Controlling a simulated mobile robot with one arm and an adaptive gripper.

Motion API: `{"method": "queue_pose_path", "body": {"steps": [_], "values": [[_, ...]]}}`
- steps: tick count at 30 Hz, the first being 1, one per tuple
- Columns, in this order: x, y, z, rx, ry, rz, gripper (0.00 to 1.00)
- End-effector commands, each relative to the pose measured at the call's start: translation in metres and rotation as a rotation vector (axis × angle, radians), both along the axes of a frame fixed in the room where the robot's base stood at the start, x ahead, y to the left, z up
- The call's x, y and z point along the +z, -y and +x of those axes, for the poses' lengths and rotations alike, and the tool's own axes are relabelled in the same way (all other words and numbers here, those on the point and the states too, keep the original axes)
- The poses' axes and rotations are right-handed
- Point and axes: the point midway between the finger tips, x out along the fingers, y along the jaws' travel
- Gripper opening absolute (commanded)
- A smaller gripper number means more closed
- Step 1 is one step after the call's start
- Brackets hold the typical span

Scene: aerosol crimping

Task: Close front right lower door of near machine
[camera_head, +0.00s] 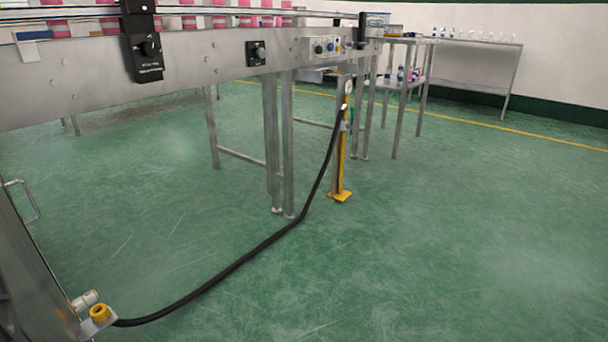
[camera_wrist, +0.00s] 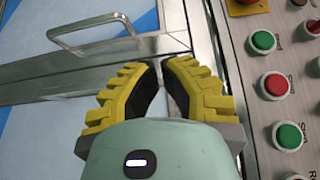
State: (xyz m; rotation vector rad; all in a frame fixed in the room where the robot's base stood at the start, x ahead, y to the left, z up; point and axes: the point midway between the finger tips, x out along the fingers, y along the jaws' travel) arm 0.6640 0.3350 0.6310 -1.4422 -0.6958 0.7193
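In the wrist view, a metal-framed panel with a pale blue field (camera_wrist: 60,135) and a bar handle (camera_wrist: 92,32) lies beyond my gripper (camera_wrist: 157,64). I cannot tell whether it is the lower right door. My gripper's yellow fingers converge to a narrow gap at the tips, and nothing shows held between them. The tips are close to the metal frame; contact is unclear. In the head view, part of a metal panel (camera_head: 35,275) with a handle (camera_head: 27,200) shows at the lower left edge. My gripper is not in the head view.
A control panel with green and red buttons (camera_wrist: 273,85) is right of my gripper. A black hose (camera_head: 235,265) runs across the floor from a yellow fitting (camera_head: 99,313). A conveyor (camera_head: 190,60) on legs stands behind. The green floor (camera_head: 430,250) at the right is clear.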

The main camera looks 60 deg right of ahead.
Motion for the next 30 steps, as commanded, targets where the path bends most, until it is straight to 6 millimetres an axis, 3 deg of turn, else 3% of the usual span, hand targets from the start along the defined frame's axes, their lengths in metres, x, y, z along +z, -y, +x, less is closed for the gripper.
{"method": "queue_pose_path", "body": {"steps": [15,26,30], "values": [[0.003,-0.005,-0.069,0.006,0.0,0.004,0.0],[0.003,-0.005,-0.077,0.005,0.002,-0.001,0.0],[0.006,0.008,-0.069,-0.058,-0.018,-0.06,0.0]]}}
